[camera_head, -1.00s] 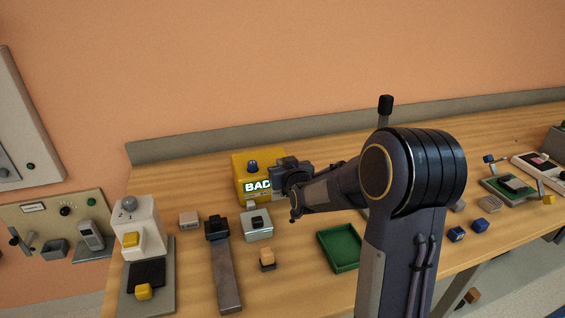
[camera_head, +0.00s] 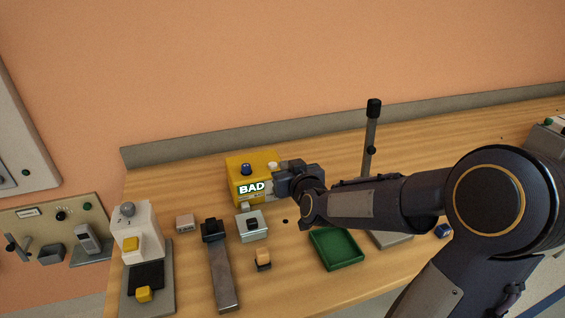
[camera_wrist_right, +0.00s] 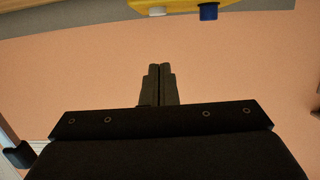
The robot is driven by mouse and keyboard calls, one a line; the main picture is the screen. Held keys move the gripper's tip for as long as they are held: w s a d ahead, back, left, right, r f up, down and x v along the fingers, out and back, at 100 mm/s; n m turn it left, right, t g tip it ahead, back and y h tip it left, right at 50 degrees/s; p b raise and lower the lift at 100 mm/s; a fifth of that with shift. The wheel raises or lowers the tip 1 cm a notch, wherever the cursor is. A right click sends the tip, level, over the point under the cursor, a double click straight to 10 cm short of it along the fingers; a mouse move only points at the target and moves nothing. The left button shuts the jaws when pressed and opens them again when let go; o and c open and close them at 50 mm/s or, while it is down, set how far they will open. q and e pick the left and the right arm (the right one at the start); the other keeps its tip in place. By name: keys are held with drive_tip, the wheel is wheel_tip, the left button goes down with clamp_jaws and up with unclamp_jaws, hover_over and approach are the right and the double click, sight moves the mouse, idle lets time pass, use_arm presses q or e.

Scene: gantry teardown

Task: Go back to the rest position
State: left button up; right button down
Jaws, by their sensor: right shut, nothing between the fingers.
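My right arm reaches in from the right in the head view. Its gripper (camera_head: 285,178) is beside the right end of the yellow box with the BAD display (camera_head: 244,177), above the bench. I cannot tell from the head view whether it touches the box. In the right wrist view the two fingers (camera_wrist_right: 160,83) are together with nothing between them. The yellow box's edge (camera_wrist_right: 175,5) and its blue knob (camera_wrist_right: 208,11) show at the top of that view. My left gripper is not in view.
A black-topped post (camera_head: 371,140) stands behind my forearm. Space above the bench at left is clear.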

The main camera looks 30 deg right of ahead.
drive_tip(key=shift+s, duration=0.1)
idle(0.5)
drive_tip(key=s+a+f+g+y, duration=0.1)
drive_tip(key=s+a+g+y, duration=0.1)
drive_tip(key=s+a, duration=0.3)
drive_tip(key=s+a+f+g+y+p, duration=0.1)
drive_tip(key=s+a+g, duration=0.3)
drive_tip(key=s, duration=0.9)
drive_tip(key=s+a+f+g+y+p, duration=0.1)
drive_tip(key=s+a+f+g+y, duration=0.1)
drive_tip(key=s, duration=0.7)
drive_tip(key=a+g+y, duration=0.1)
drive_tip(key=a+y, duration=0.1)
drive_tip(key=a, duration=0.1)
drive_tip(key=shift+s+a+n, duration=0.15)
drive_tip(key=shift+a+n, duration=0.25)
